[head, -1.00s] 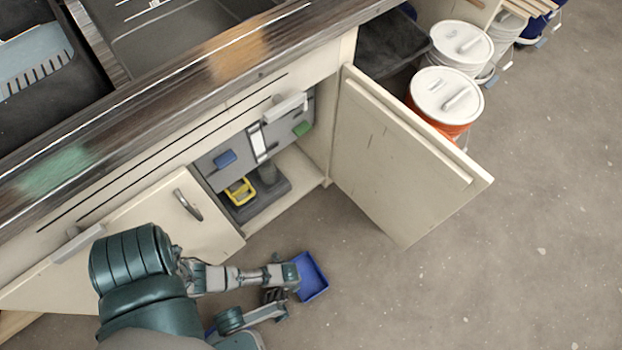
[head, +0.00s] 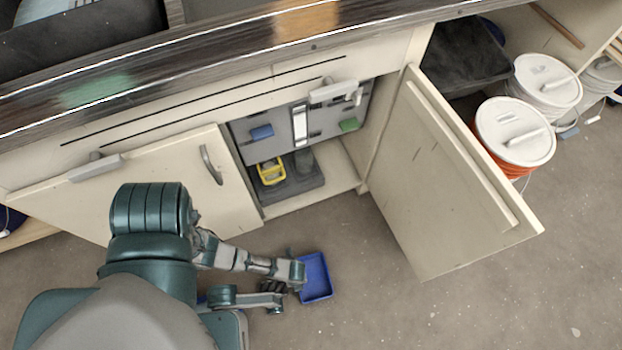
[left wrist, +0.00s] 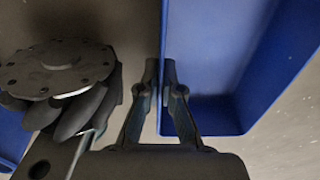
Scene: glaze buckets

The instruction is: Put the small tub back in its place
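The small blue tub (head: 317,278) is held above the floor in front of the open cupboard, with its hollow facing the head camera. My left gripper (head: 294,276) is at its left edge. In the left wrist view, the fingers of my left gripper (left wrist: 160,82) are closed on either side of the wall of the blue tub (left wrist: 205,115). A second slim arm of mine, seemingly the right, ends just below, with its gripper (head: 275,303) near the tub's lower left corner. Its fingers are too small to read.
The cupboard's right door (head: 440,180) stands open. Inside are a grey panel (head: 281,140) with blue and green parts, a yellow container (head: 270,172) and a dark grey base (head: 300,186). White-lidded buckets (head: 515,130) stand right of the door. Floor in front is clear.

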